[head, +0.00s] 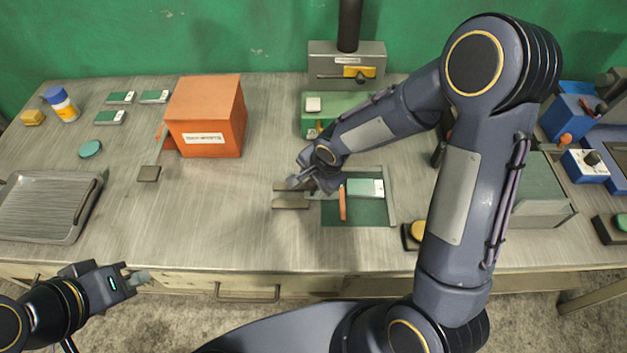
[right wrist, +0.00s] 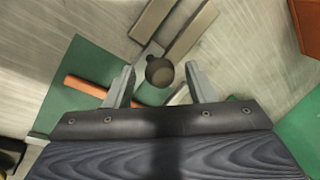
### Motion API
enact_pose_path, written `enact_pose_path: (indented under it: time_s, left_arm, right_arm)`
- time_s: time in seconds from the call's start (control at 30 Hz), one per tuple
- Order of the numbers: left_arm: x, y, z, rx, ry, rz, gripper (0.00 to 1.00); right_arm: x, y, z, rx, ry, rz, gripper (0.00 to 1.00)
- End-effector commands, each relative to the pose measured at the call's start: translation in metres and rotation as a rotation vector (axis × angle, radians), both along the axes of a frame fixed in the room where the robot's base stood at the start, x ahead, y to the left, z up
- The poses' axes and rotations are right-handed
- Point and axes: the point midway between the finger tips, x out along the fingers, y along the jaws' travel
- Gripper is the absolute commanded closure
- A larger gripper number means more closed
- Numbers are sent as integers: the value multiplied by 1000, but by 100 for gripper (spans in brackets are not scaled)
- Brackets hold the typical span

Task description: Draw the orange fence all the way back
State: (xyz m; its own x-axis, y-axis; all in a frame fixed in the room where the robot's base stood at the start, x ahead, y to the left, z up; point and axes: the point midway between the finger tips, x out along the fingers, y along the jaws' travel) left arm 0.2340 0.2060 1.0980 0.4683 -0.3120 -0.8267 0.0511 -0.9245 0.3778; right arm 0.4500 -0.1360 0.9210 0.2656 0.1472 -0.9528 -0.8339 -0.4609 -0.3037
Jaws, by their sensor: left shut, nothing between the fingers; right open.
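The orange fence (head: 343,203) is a thin bar lying across the green plate (head: 365,213) on the bench. In the right wrist view the fence (right wrist: 84,87) lies left of my right gripper (right wrist: 160,73). That gripper is open, with its fingers on either side of a dark round knob (right wrist: 159,71); I see gaps between knob and fingers. The knob sits on a grey link beside grey-brown bars (right wrist: 180,28). In the head view my right gripper (head: 306,186) is at the plate's left edge and hides the knob. My left gripper (head: 138,278) is shut and empty near the bench's front edge.
A white-and-green card (head: 365,188) lies on the plate, right of the fence. An orange box (head: 205,115) stands at the back left, a grey tray (head: 45,207) at far left. A yellow button (head: 416,230) stands right of the plate. Bench between tray and bars is mostly clear.

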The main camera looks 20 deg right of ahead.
Motion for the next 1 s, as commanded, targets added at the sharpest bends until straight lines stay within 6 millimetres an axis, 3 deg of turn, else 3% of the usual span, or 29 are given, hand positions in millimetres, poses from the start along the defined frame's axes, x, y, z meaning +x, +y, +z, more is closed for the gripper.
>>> enact_pose_path:
  time_s: [0.23, 0.6, 0.83, 1.0]
  left_arm:
    - [0, 0, 0, 0, 0, 0, 100]
    - [0, 0, 0, 0, 0, 0, 100]
    - [0, 0, -7, 0, 0, 0, 100]
    - [0, 0, -36, 0, 0, 0, 100]
  right_arm:
    - [0, 0, -1, 0, 0, 0, 50]
    - [0, 0, -1, 0, 0, 0, 98]
    - [2, 5, -3, 0, -3, 2, 100]
    - [10, 34, -8, 1, -6, 7, 100]
